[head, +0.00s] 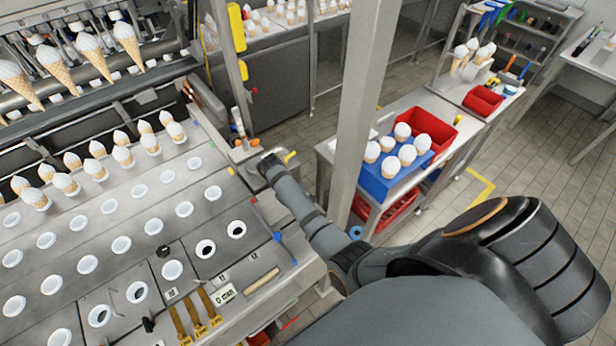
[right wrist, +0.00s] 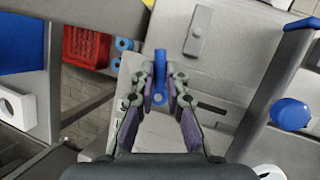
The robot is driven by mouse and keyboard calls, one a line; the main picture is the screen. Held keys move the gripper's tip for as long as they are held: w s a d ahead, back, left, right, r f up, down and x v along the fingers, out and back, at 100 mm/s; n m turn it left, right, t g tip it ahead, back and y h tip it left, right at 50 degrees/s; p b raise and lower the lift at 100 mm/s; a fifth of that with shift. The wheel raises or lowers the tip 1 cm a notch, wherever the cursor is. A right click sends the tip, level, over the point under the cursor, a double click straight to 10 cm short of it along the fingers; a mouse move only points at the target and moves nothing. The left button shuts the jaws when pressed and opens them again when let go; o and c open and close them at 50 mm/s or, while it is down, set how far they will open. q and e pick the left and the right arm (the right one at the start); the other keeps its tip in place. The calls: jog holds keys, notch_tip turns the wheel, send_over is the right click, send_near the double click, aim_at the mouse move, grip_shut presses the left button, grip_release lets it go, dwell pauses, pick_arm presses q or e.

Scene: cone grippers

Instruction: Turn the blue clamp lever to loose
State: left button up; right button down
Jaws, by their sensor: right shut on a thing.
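The blue clamp lever (right wrist: 160,61) stands upright between the fingers of my right gripper (right wrist: 160,79) in the right wrist view. The fingers are shut on it from both sides. Below the fingertips its lower end shows a round blue pivot over a pale metal plate (right wrist: 205,75). In the head view my right arm reaches to the far right corner of the steel machine (head: 225,160). The gripper's tips and the held lever are hard to make out there. My left gripper is in neither view.
A blue knob (right wrist: 290,113) and a blue bar (right wrist: 300,24) lie right of the gripper in the wrist view. A steel post (head: 362,110) stands close beside my right arm. A cart with a blue box (head: 385,184) of cones is beyond it.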

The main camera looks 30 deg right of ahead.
jog(key=shift+a+m, duration=0.1)
jog(key=shift+m, duration=0.4)
jog(key=c, duration=1.4)
grip_release()
jog(key=shift+o, duration=0.2)
jog(key=v, duration=0.3)
jog(key=shift+w+a+r, duration=0.15)
jog(key=shift+w+a, duration=0.1)
jog(key=shift+w, duration=0.2)
jog(key=w+a, duration=0.4)
jog(key=w, duration=0.1)
jog(key=w+a, duration=0.1)
jog(key=w, duration=0.1)
jog(key=shift+w+a, duration=0.9)
jog(key=shift+a, duration=0.05)
